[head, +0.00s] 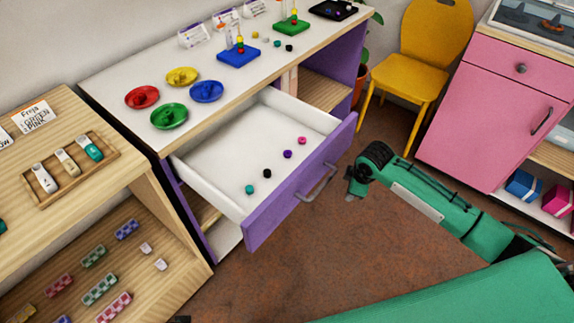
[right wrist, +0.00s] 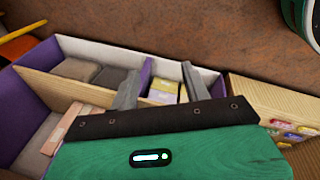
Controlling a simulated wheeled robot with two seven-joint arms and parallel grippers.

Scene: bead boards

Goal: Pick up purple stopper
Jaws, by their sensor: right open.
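The purple stopper (head: 287,154) lies on the floor of the open white drawer (head: 232,155) in the head view, between a black stopper (head: 267,173) and a pink stopper (head: 302,140). A teal stopper (head: 250,189) lies nearer the drawer's left end. My right gripper (head: 358,186) is outside the drawer, to the right of its purple front, and touches nothing I can see. In the right wrist view its two fingers (right wrist: 160,85) are apart with no stopper between them. The purple stopper does not show there. My left gripper is not in view.
Coloured dishes, red (head: 142,97), yellow (head: 182,77), blue (head: 206,91) and green (head: 169,116), stand on the counter above the drawer. The drawer handle (head: 317,182) sticks out. A yellow chair (head: 425,55) stands behind. The brown floor (head: 290,250) is clear in front.

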